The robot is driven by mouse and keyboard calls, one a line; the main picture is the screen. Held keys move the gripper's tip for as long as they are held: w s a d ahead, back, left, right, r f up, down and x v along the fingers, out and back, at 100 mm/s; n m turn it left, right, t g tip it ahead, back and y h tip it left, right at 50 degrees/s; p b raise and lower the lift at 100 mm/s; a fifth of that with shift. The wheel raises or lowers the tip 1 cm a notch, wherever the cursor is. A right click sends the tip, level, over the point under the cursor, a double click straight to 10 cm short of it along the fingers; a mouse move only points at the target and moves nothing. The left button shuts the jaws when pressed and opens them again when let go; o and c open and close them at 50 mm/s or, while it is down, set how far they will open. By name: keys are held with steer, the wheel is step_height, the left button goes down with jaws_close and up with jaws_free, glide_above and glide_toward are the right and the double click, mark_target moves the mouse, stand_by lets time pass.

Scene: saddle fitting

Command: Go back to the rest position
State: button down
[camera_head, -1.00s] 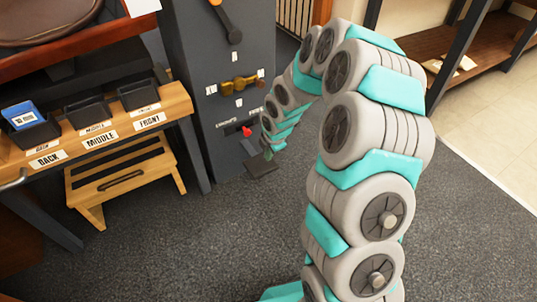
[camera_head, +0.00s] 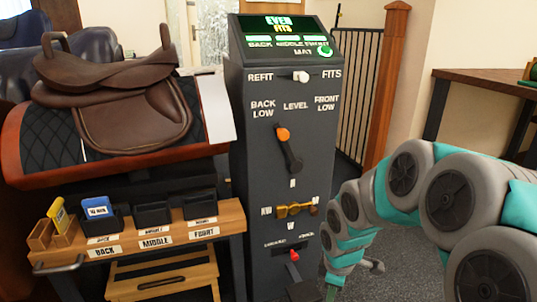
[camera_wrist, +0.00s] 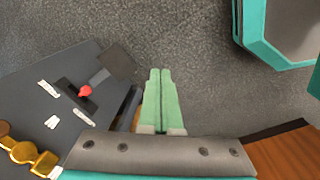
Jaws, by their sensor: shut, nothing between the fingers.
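My gripper (camera_wrist: 160,98) shows in the wrist view as two pale green fingers, shut together with nothing between them. They are over the grey floor, to the right of the console's red knob (camera_wrist: 85,91) and apart from it. In the head view my arm curves in from the right edge, and its end hangs low beside the dark console (camera_head: 265,185). The red knob also shows there (camera_head: 294,255), near the console's foot. The screen (camera_head: 287,38) reads "EVEN FITS" above green marks for back, middle and front.
A brown saddle (camera_head: 125,100) sits on a rack at the left. Below it, a wooden bench (camera_head: 232,222) bears black bins labelled back, middle and front; the back bin holds a blue packet (camera_head: 97,207). A wooden post (camera_head: 386,80) and gate stand behind. A desk (camera_head: 475,80) is at the right.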

steer(key=s+r+m+g+p, duration=0.1)
steer(key=s+r+m, duration=0.3)
steer(key=s, duration=0.4)
steer(key=s+r+m+g+p, duration=0.1)
steer(key=s+r+m, duration=0.3)
steer(key=s, duration=0.5)
steer(key=s+r+m+g+p, duration=0.1)
steer(key=s+r+m, duration=0.3)
steer(key=s, duration=0.5)
steer(key=shift+a+r+m, duration=0.25)
steer(key=shift+r+m, duration=0.15)
steer(key=shift+m, duration=0.4)
